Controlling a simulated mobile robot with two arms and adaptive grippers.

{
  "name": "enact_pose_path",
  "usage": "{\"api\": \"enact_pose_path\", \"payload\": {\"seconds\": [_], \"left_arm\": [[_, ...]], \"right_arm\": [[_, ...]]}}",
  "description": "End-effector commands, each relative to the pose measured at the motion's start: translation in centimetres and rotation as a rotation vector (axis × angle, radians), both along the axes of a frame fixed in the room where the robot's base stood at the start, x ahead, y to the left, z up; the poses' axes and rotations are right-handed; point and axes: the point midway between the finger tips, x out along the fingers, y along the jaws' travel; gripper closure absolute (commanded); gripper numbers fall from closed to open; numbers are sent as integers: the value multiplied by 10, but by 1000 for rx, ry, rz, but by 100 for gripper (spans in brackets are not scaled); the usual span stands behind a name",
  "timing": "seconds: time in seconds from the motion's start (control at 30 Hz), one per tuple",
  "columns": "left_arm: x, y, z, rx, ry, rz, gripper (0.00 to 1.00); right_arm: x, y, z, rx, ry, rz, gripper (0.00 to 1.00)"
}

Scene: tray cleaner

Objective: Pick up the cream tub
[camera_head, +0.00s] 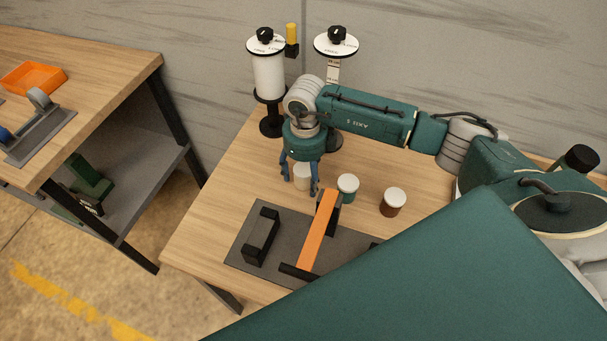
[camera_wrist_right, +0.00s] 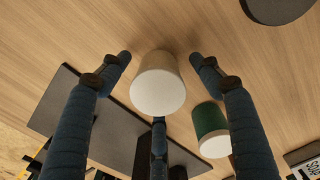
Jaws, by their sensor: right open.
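The cream tub (camera_head: 303,179) with a white lid stands upright on the wooden table, between the blue fingers of my right gripper (camera_head: 300,183). The fingers partly hide it in the head view. In the right wrist view, the cream tub (camera_wrist_right: 158,88) sits in the middle, with spread fingers of my right gripper (camera_wrist_right: 160,62) left and right of it and a third below. The gripper is open, with gaps showing between the tub and the side fingers. My left gripper is not in view.
A green tub (camera_head: 347,189) with a white lid stands close on the right, and a brown tub (camera_head: 394,203) farther right. In front lies a grey mat (camera_head: 242,246) with an orange bar (camera_head: 319,232) and a black holder (camera_head: 262,236). Dispenser stands (camera_head: 269,78) are behind.

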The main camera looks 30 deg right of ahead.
Motion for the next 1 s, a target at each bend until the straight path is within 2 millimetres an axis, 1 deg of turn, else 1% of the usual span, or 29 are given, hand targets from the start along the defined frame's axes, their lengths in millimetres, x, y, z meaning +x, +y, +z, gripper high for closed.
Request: {"api": "enact_pose_path", "payload": {"seconds": [0.07,0.1,0.17,0.2,0.27,0.3,0.33,0.63,0.77,0.87,0.97,1.0], "left_arm": [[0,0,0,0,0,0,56],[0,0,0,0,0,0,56],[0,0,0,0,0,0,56],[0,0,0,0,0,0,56],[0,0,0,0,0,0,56],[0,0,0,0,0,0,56],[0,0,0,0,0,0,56],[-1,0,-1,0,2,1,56],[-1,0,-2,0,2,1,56],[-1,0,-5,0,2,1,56],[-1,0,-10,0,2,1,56],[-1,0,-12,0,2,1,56]], "right_arm": [[0,0,0,0,0,0,36],[0,0,0,0,0,0,44],[0,0,0,0,0,0,56],[0,0,0,0,0,0,64],[0,0,1,0,0,0,76],[0,0,1,0,0,0,84],[0,0,0,0,0,0,87],[0,0,2,0,-1,0,87],[1,0,8,1,-2,-1,87],[2,0,18,1,-4,-1,87],[2,0,35,0,-5,1,87],[2,0,44,0,-8,0,87]]}}
